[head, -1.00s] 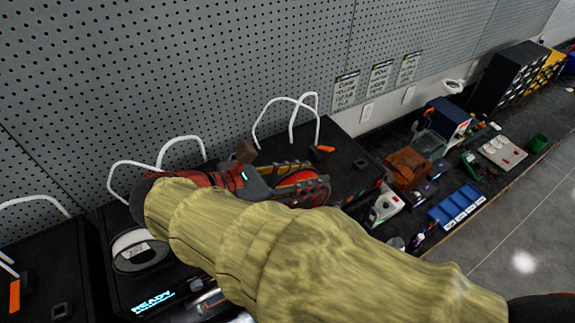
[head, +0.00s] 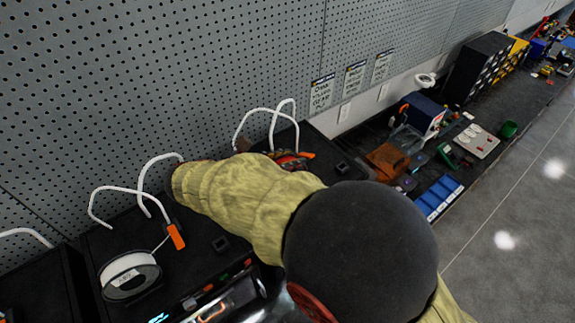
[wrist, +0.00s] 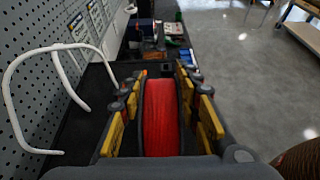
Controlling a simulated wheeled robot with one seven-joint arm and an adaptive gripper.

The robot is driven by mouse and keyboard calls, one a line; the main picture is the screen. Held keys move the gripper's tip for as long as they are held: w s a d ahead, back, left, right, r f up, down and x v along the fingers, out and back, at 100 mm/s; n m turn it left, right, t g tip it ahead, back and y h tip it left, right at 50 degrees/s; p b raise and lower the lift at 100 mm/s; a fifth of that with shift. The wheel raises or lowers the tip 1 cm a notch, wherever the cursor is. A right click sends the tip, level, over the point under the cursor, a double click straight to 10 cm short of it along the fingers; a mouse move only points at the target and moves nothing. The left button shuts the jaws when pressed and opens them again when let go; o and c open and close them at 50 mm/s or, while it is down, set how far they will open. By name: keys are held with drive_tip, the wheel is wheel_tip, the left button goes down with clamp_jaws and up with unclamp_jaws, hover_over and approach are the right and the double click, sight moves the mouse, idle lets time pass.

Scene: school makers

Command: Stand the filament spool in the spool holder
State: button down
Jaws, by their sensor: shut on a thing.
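The filament spool (wrist: 160,120) has red filament between dark flanges. In the wrist view it stands on edge between the yellow-padded fingers of my gripper (wrist: 158,76), which is shut on it. In the head view my sleeved arm hides most of the gripper; a little red and dark (head: 291,161) shows past the forearm, near the back of a black machine top. I cannot make out an empty spool holder in either view; my arm covers part of the machine tops.
A white spool (head: 128,275) sits on the left black machine. White tubes (head: 265,120) arch up by the pegboard (head: 180,70); one loop is left of my gripper in the wrist view (wrist: 12,95). A blue tray (head: 440,195) and tools crowd the bench at right.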

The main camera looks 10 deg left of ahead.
drive_tip(key=f, duration=0.2)
drive_tip(key=w+f+p, duration=0.1)
drive_tip(key=f, duration=0.1)
drive_tip(key=shift+w+a+f, duration=0.15)
drive_tip(key=shift+f, duration=0.2)
drive_tip(key=c, duration=1.3)
unclamp_jaws()
